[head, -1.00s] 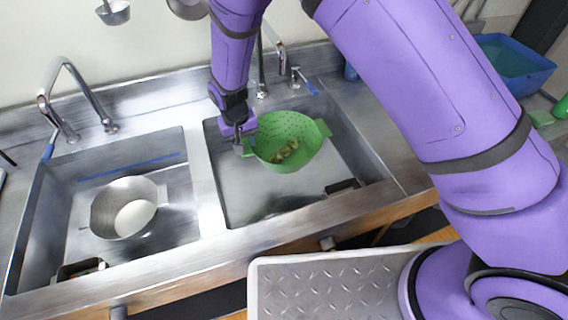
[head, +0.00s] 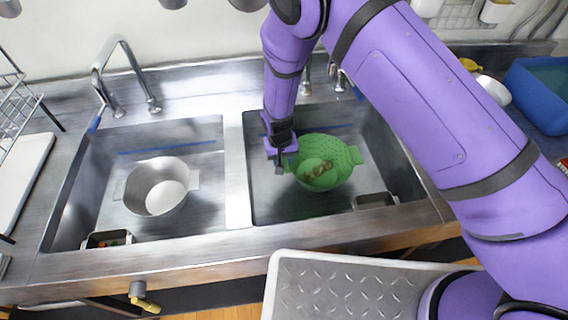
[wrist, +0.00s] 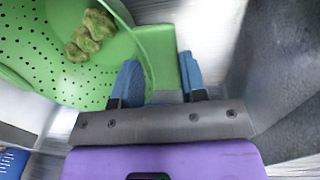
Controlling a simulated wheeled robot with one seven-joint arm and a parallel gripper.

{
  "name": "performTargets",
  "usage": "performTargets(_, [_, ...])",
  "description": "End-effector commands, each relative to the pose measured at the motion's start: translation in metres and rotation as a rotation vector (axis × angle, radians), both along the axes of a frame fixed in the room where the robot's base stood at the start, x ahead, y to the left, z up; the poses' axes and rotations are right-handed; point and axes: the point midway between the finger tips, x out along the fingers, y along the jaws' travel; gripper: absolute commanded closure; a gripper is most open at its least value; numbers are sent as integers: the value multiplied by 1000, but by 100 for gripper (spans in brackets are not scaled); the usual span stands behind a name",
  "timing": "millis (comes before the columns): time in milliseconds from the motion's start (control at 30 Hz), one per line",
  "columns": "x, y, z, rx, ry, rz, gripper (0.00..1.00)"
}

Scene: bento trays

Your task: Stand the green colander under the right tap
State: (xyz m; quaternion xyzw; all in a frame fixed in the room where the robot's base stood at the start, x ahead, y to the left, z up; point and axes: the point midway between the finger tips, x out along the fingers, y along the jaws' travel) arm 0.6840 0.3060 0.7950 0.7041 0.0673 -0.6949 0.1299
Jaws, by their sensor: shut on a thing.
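The green colander (head: 341,157) is in the right sink basin, upright, with some brownish-green pieces (head: 319,170) inside it. It also fills the left of the wrist view (wrist: 60,70). My gripper (head: 278,158) is at the colander's left side, shut on its left handle tab; in the wrist view the blue fingertips (wrist: 158,82) stand either side of the tab. Whether the colander touches the basin floor I cannot tell. The right tap (head: 340,76) is behind the basin, mostly hidden by my arm.
The left basin (head: 90,205) holds a metal colander (head: 146,178) with a white round thing in it; the left tap (head: 122,48) stands behind. Small metal strainer boxes sit at the front of both basins. A blue tub (head: 535,95) is at the right.

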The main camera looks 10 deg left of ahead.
Motion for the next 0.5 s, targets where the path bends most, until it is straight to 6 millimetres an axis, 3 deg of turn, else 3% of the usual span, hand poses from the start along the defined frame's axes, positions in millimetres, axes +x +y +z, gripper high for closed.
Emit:
performTargets(167, [0, 0, -23, -2, 2, 0, 100])
performTargets(367, [0, 0, -25, 0, 1, 0, 100])
performTargets(400, [0, 0, -25, 0, 1, 0, 54])
performTargets(500, [0, 0, -25, 0, 1, 0, 35])
